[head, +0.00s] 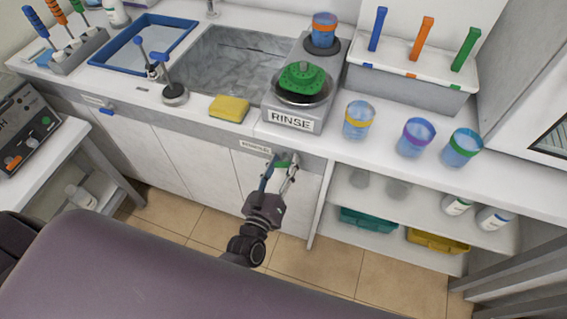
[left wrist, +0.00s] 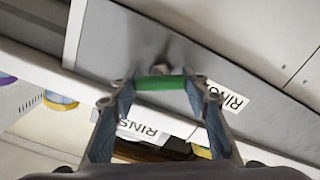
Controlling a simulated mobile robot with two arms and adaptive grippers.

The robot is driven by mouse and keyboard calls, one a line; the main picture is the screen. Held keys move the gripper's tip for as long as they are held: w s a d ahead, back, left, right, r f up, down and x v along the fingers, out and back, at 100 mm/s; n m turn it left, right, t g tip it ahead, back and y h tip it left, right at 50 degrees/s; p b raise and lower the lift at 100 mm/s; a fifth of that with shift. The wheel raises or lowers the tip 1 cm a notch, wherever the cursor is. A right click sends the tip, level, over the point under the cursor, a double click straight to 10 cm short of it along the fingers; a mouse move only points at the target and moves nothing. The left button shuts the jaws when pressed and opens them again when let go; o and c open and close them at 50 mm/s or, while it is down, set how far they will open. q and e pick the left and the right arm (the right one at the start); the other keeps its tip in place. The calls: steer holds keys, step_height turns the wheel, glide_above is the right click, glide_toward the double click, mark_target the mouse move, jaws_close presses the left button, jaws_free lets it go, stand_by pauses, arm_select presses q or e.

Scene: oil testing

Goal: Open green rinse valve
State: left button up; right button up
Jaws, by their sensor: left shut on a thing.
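The green rinse valve handle (head: 283,160) is on the counter's front panel, below the RINSE unit. In the left wrist view the green handle (left wrist: 160,83) is a short bar in front of a metal stem. My left gripper (head: 279,170) reaches it from below. Its two fingers are shut on the handle, one at each end, as the left wrist view shows. A label (head: 256,148) sits beside the valve on the panel; its text is partly hidden in the left wrist view. My right gripper is not in view.
The RINSE unit (head: 292,121) with a green rack stands on the counter above. A yellow sponge (head: 229,108) and several cups are near the front edge. A blue valve handle (head: 106,111) is farther left. Open shelves (head: 350,222) lie right of the valve.

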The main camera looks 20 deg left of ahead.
arm_select(q)
steer(key=n+b, duration=0.1)
steer(key=n, duration=0.5)
steer(key=shift+f+n, duration=0.15)
steer(key=shift+n, duration=0.15)
steer(key=n+b, duration=0.2)
steer(key=n, duration=0.3)
steer(key=shift+a+n, duration=0.1)
steer(key=shift+n, duration=0.2)
steer(key=o, duration=1.2)
